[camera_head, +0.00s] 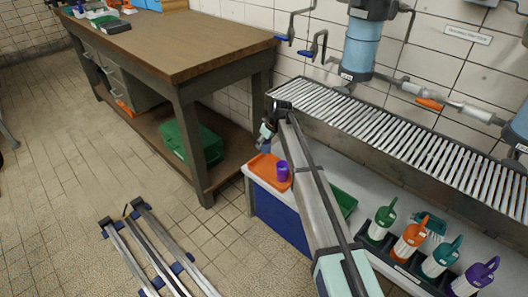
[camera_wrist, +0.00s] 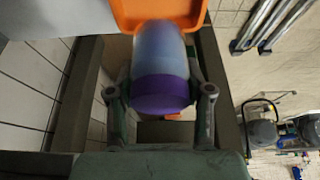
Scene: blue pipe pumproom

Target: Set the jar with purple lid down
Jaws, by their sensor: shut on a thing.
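The jar with purple lid fills the middle of the wrist view, with a pale blue-grey body (camera_wrist: 160,52) and a purple lid (camera_wrist: 160,93) nearer the camera. My gripper (camera_wrist: 162,70) is shut on it, one finger on each side. In the head view my gripper (camera_head: 266,131) is small, above the left end of the white counter, near an orange tray (camera_head: 262,165). The tray also shows beyond the jar in the wrist view (camera_wrist: 122,14). I cannot tell whether the jar's base touches anything.
A purple cup-like thing (camera_head: 282,171) stands on the tray's right side. A green tray (camera_head: 346,203) and a dark rack of several coloured bottles (camera_head: 397,262) are farther right. A slatted metal shelf (camera_head: 400,135) overhangs the counter. A wooden workbench (camera_head: 185,45) stands left.

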